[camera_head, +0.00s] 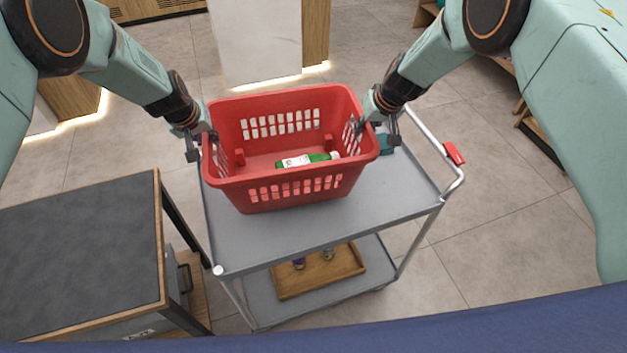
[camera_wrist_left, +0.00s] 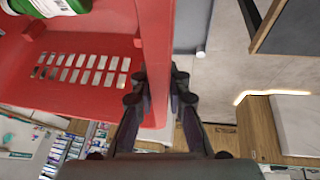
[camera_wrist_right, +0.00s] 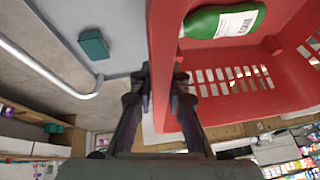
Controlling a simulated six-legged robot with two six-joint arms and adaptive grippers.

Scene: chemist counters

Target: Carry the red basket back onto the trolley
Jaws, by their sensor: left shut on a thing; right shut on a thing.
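The red basket (camera_head: 290,196) is over the far part of the grey trolley's top shelf (camera_head: 330,228) in the head view, roughly level. I cannot tell whether its base touches the shelf. A green bottle with a white label (camera_head: 308,160) lies inside it; it also shows in the right wrist view (camera_wrist_right: 205,22). My left gripper (camera_head: 203,143) is shut on the basket's left rim, and the rim runs between its fingers in the left wrist view (camera_wrist_left: 158,88). My right gripper (camera_head: 378,125) is shut on the right rim, also seen in the right wrist view (camera_wrist_right: 163,88).
A small teal box (camera_head: 386,142) stands on the top shelf, right of the basket. The trolley's handle (camera_head: 455,156) is at the right. A wooden tray (camera_head: 320,275) with small items sits on the lower shelf. A dark-topped table (camera_head: 85,250) stands close at the left.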

